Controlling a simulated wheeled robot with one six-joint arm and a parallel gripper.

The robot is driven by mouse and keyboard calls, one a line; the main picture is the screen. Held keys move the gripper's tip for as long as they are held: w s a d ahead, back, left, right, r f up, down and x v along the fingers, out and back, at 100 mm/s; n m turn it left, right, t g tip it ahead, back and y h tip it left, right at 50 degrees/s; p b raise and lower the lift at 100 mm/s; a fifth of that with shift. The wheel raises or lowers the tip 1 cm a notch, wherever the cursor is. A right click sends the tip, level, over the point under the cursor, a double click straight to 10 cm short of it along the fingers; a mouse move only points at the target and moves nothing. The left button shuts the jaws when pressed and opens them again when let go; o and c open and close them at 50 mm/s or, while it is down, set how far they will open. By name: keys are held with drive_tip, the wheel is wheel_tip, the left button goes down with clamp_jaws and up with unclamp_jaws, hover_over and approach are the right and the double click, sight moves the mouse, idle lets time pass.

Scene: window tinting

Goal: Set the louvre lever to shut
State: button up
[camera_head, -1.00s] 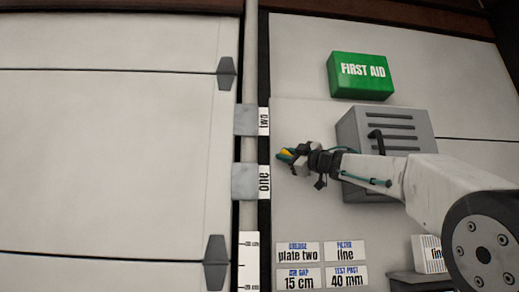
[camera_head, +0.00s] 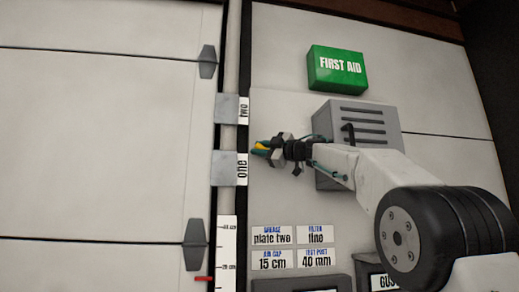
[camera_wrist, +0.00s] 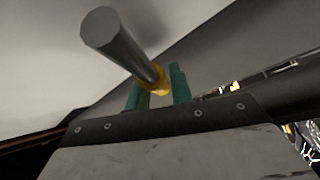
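The louvre (camera_head: 376,138) is a grey box with dark slats on the pale wall, right of centre in the head view. Its black lever (camera_head: 347,131) stands out from the slats near the box's left side. My arm crosses in front of the lower part of the box. My gripper (camera_head: 262,147) is left of the box, apart from the lever, and points left. In the wrist view, its teal fingers close around the yellow collar (camera_wrist: 157,82) of a grey rod (camera_wrist: 118,42). The lever is not seen in the wrist view.
A green first aid box (camera_head: 337,69) is above the louvre. Plates labelled two (camera_head: 229,109) and one (camera_head: 227,168) are left of my gripper, by a dark upright strip. Below are several label cards (camera_head: 272,260), a white scale (camera_head: 227,250) and dark boxes at the bottom edge.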

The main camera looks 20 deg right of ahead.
drive_tip(key=shift+o, duration=1.4)
drive_tip(key=v, duration=0.7)
drive_tip(key=shift+s+d+f, duration=0.2)
drive_tip(key=shift+s+d, duration=0.05)
drive_tip(key=shift+r, duration=0.1)
